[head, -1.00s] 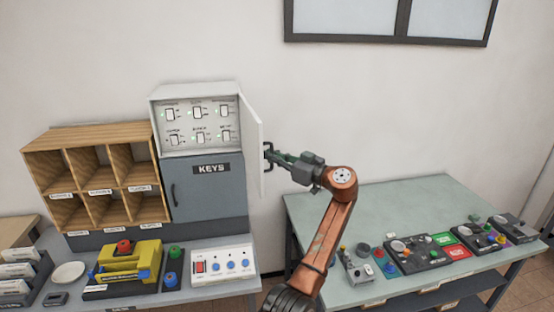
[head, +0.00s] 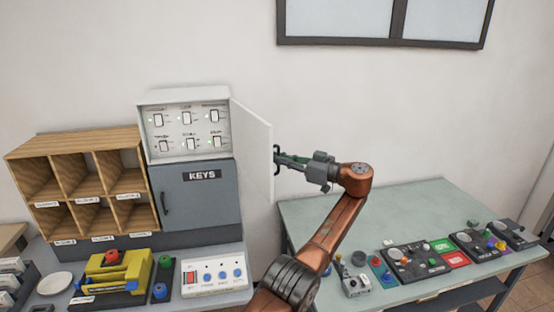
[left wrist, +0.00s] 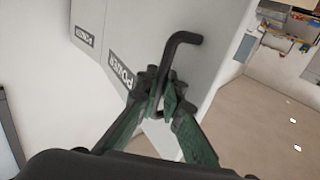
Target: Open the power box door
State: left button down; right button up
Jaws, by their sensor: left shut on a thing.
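The white power box (head: 187,99) sits on top of the grey KEYS cabinet, with its switches and green lights exposed. Its door (head: 252,148) is hinged on the box's right side and stands swung wide open. My left gripper (head: 283,158) is at the door's outer face, to the right of the door. In the left wrist view the gripper (left wrist: 163,92) is shut on the dark door handle (left wrist: 185,39), beside a POWER label (left wrist: 121,70). My right gripper is not in view.
The grey KEYS cabinet (head: 205,202) and a wooden pigeonhole shelf (head: 75,146) stand left of the arm. A green-topped table (head: 400,208) with control devices is at right. The wall space behind the gripper is clear.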

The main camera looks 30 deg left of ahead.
pick_arm(q)
jog(key=shift+w+d+f, duration=0.1)
jog(key=shift+w, duration=0.1)
dwell(0.3)
jog(key=c, duration=2.4)
grip_release()
jog(key=shift+o, duration=0.3)
jog(key=shift+w, duration=0.1)
